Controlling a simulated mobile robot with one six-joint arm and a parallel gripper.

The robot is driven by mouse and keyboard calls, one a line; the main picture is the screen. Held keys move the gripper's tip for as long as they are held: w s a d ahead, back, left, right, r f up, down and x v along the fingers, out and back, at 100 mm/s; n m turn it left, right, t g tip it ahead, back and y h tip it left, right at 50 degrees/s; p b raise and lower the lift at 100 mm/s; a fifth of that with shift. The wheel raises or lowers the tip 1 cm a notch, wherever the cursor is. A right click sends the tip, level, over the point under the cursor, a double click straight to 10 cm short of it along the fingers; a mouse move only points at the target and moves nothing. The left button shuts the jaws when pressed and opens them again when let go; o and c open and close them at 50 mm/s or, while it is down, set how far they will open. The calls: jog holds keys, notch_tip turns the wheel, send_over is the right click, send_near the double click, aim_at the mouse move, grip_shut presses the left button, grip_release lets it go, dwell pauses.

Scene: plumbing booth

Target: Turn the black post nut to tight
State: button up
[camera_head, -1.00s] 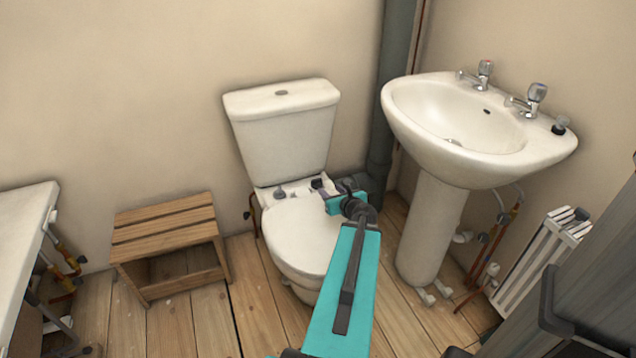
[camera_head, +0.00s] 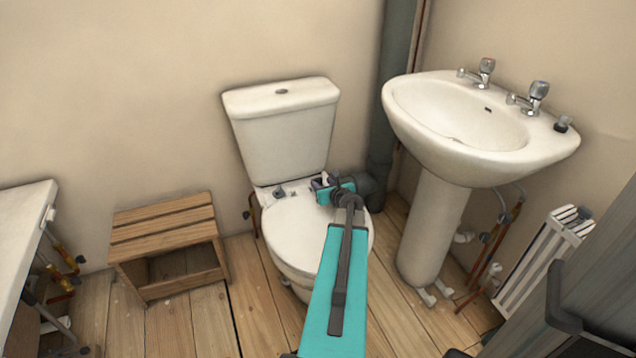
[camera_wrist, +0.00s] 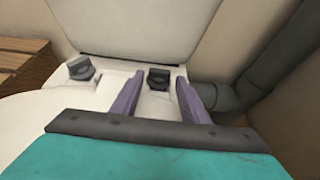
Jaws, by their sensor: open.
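The black post nut (camera_wrist: 158,78) stands on the white ledge behind the toilet seat, at the foot of the cistern. In the wrist view it shows between and slightly beyond the two purple fingers of my gripper (camera_wrist: 160,88). The fingers are open on either side of it, with visible gaps, and do not appear to touch it. A second, greyer post nut (camera_wrist: 82,69) stands to the left on the same ledge, and shows in the head view (camera_head: 279,192). In the head view my gripper (camera_head: 321,183) is over the right of the ledge and largely hides the black nut.
The cistern (camera_head: 283,130) rises right behind the ledge. A grey soil pipe (camera_head: 383,120) stands to the right, with its elbow close to my gripper. The basin (camera_head: 470,125) and its pedestal are farther right. A wooden stool (camera_head: 165,235) stands left of the toilet.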

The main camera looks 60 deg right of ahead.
aim_at(317, 180)
jog(key=shift+b+x, duration=0.35)
jog(key=shift+x, duration=2.1)
jog(key=c, duration=0.8)
jog(key=shift+w+a+r+m+g+h+p, duration=0.15)
jog(key=shift+m+g+h+p, duration=0.65)
jog(key=shift+p, duration=0.4)
jog(key=shift+m+p, duration=0.3)
jog(key=shift+m+g+h+p, duration=0.4)
jog(key=shift+h, duration=0.2)
